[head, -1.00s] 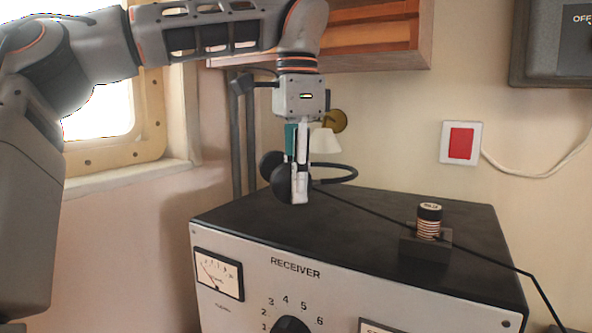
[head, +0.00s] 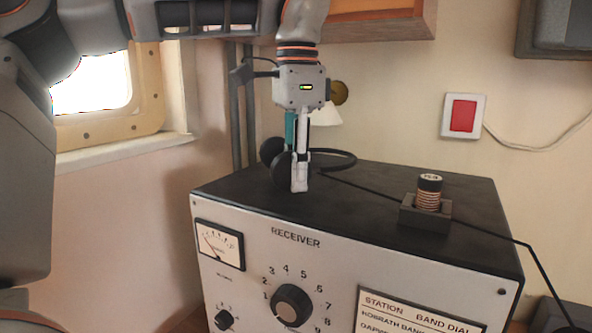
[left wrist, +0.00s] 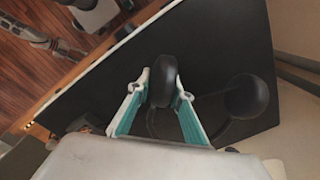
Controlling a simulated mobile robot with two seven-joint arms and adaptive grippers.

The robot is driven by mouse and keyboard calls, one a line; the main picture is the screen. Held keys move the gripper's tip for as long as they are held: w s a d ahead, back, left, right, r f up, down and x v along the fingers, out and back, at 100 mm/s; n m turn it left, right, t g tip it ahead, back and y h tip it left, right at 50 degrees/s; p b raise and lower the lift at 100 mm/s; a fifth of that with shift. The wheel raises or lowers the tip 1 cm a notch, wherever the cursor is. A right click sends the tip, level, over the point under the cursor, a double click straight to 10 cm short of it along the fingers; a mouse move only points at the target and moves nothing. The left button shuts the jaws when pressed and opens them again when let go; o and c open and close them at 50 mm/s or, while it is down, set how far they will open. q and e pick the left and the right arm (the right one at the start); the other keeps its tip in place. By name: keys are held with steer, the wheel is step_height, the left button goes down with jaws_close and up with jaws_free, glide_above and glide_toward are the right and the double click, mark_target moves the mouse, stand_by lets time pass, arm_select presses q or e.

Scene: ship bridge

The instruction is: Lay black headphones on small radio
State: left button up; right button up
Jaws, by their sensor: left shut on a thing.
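My left gripper (head: 298,187) points down over the back left of the radio, a box marked RECEIVER (head: 400,243). It is shut on one ear cup of the black headphones (head: 281,171). The other cup is behind it and the headband curves to the right. In the left wrist view, the held cup (left wrist: 163,83) is between the fingertips and the free cup (left wrist: 246,96) is to the right over the dark top. The cups are close to the top; I cannot tell whether they touch it. My right gripper is not in view.
A copper-banded cylinder (head: 429,196) stands in a dark block (head: 424,216) on the right of the radio's top. A thin black line, perhaps a cord, crosses the top. A wall with a red switch (head: 463,116) is behind. The top's front middle is clear.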

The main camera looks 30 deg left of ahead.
arm_select(q)
steer(key=shift+f+b, duration=0.35)
steer(key=shift+f, duration=0.2)
steer(key=o, duration=1)
steer(key=shift+d+r, duration=0.1)
steer(key=shift+r, duration=3.7)
